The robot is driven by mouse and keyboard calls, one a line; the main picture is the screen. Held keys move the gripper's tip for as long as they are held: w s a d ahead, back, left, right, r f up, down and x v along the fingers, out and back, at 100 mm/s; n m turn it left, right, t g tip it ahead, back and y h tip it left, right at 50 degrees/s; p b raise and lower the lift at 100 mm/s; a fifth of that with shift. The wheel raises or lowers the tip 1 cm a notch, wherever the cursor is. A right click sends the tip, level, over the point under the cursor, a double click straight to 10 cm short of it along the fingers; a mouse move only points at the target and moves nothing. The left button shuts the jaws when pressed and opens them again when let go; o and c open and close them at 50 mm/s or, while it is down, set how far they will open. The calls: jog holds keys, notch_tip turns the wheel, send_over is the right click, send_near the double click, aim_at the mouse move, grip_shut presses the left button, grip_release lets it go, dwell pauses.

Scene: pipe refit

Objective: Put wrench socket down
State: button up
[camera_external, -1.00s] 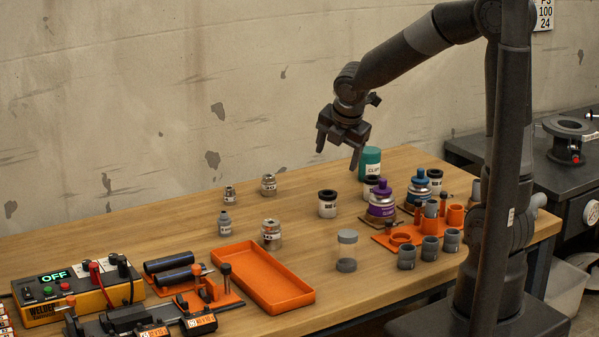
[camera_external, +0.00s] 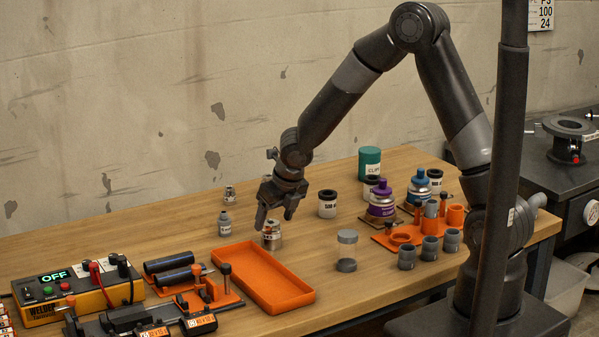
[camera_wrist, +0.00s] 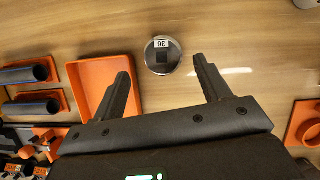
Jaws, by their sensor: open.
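A metallic wrench socket (camera_external: 272,238) stands upright on the wooden table, right behind the orange tray. In the wrist view the socket (camera_wrist: 163,68) shows its round top with a label reading 36. My gripper (camera_external: 276,217) is open and empty, pointing down just over this socket, and partly covers its top in the external view. In the wrist view the open fingers (camera_wrist: 161,65) lie to either side of the socket, with clear gaps. Two smaller sockets stand farther left: a grey one (camera_external: 225,226) and a silver one (camera_external: 229,193) behind it.
The empty orange tray (camera_external: 270,300) lies close in front of the socket. Pipes (camera_external: 168,262) and the welder box (camera_external: 60,308) are left. Bare table lies between.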

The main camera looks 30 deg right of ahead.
aim_at(271, 222)
jog(key=shift+w+x, duration=0.25)
jog(key=shift+x, duration=1.2)
jog(key=shift+w+x, duration=0.2)
jog(key=shift+x, duration=1.25)
jog(key=shift+d+r, duration=0.15)
jog(key=shift+r, duration=0.05)
jog(key=c, duration=1.3)
jog(key=shift+r, duration=0.1)
jog(key=shift+c, duration=0.2)
